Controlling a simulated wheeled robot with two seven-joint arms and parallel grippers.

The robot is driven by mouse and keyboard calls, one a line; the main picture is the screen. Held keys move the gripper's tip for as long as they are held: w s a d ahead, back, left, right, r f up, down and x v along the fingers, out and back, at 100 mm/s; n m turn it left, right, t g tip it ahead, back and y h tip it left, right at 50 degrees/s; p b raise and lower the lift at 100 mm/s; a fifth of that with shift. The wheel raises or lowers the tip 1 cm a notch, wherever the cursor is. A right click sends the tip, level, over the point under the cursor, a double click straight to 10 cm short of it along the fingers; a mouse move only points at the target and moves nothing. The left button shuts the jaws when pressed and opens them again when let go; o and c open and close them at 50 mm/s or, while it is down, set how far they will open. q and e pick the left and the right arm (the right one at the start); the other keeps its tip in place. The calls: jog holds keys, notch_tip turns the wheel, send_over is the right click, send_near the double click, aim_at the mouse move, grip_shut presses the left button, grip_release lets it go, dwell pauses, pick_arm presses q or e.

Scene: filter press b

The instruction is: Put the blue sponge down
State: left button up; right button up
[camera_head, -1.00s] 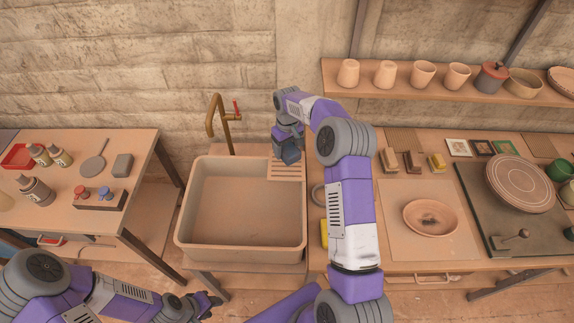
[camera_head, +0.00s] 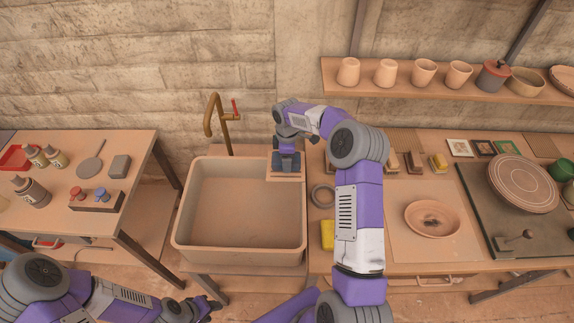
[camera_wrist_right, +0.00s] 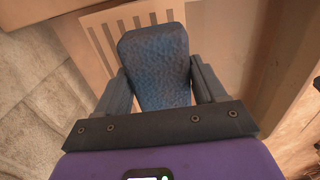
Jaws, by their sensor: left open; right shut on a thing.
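The blue sponge (camera_wrist_right: 156,68) is between the two fingers of my right gripper (camera_wrist_right: 158,90) in the right wrist view, with a finger against each side. In the head view my right gripper (camera_head: 286,162) is over the slatted wooden rack (camera_head: 285,177) at the back right corner of the sink; the sponge is mostly hidden there. The rack's slats (camera_wrist_right: 107,38) show just beyond the sponge in the wrist view. I cannot tell whether the sponge touches the rack. My left gripper (camera_head: 213,303) is open and empty, low in front of the sink.
The sink basin (camera_head: 240,254) is empty, with a brass tap (camera_head: 210,115) behind it. A yellow sponge (camera_head: 327,236) and a grey ring (camera_head: 323,196) lie on the right table. A plate (camera_head: 432,217) lies further right. Bottles (camera_head: 32,191) stand on the left table.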

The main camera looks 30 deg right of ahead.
jog(key=shift+f, duration=2.05)
jog(key=o, duration=0.9)
jog(key=shift+f, duration=0.15)
jog(key=shift+o, duration=0.2)
jog(key=shift+r, duration=0.25)
notch_tip(320, 180, up, 12)
